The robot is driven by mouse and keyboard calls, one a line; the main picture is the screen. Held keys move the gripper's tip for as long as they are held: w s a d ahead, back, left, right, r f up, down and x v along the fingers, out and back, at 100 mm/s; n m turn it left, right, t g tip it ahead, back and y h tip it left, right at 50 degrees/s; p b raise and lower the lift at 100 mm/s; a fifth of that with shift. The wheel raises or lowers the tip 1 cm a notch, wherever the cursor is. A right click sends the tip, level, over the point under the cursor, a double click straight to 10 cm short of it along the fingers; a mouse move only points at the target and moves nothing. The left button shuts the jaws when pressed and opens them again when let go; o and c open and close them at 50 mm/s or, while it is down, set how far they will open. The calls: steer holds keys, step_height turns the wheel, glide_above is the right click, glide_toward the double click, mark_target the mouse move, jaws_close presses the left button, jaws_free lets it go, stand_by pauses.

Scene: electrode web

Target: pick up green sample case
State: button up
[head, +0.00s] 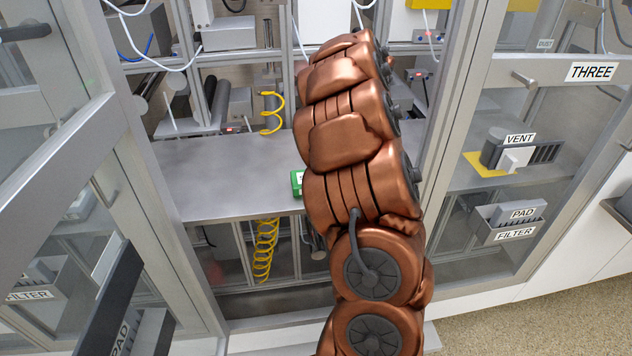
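The green sample case (297,183) sits near the front edge of the grey metal shelf (215,172) inside the bay. Only its left part shows, with a white mark on it. The rest is hidden behind my copper-coloured arm, which reaches up through the middle of the view. My gripper is not visible, so its relation to the case cannot be told.
A glass door (65,190) stands on the left, and a framed panel labelled THREE (592,71) on the right. Yellow coiled hoses (266,250) hang near the shelf. The shelf left of the case is clear.

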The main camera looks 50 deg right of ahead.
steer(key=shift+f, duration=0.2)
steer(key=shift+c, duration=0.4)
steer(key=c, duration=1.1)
